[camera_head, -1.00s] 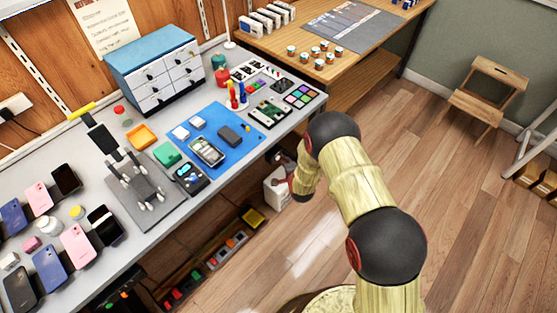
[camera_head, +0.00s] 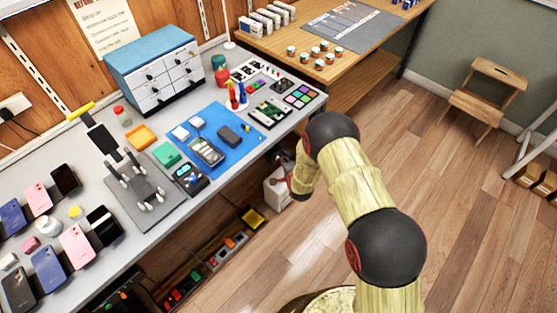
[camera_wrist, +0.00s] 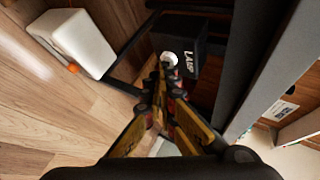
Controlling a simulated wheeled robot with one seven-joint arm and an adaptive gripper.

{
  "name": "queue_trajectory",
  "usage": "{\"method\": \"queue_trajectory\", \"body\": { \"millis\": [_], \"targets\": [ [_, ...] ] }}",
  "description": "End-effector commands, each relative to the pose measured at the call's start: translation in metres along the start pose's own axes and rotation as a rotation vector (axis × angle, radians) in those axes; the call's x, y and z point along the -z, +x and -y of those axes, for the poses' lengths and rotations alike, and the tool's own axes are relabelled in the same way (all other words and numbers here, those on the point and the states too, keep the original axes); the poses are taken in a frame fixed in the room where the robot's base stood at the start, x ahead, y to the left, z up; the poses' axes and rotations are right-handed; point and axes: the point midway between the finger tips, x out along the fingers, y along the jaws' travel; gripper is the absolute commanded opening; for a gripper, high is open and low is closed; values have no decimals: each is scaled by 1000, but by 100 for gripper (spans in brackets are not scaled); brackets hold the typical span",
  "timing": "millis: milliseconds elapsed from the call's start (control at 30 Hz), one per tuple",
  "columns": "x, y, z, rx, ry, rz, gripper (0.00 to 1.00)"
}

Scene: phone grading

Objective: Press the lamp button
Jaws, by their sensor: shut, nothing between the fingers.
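In the wrist view, a black box (camera_wrist: 196,45) with white lettering that reads like LAMP sits under the bench edge. A pale round button (camera_wrist: 169,58) is on the face of the box. My gripper (camera_wrist: 162,78) is shut and empty, its fingertips pointing at the button and just below it in the picture. The fingertips overlap the button's lower edge; I cannot tell whether they touch it. In the head view my arm bends down beside the bench front, and the fingertips cannot be made out.
A white container (camera_wrist: 78,42) stands on the wooden floor left of my gripper; it also shows in the head view (camera_head: 277,188). A dark grey bench post (camera_wrist: 262,65) runs close on the right. Phones, a blue mat (camera_head: 240,150) and a drawer cabinet (camera_head: 155,68) occupy the bench top.

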Motion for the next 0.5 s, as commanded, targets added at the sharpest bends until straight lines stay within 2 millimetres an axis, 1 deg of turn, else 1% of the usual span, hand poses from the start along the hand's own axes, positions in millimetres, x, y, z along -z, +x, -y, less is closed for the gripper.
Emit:
{"method": "queue_trajectory", "body": {
  "millis": [267, 500],
  "targets": [
    [-1, 1, 1, 1, 0, 0, 0],
    [4, -5, -3, 0, 0, -1, 0]
  ]
}}
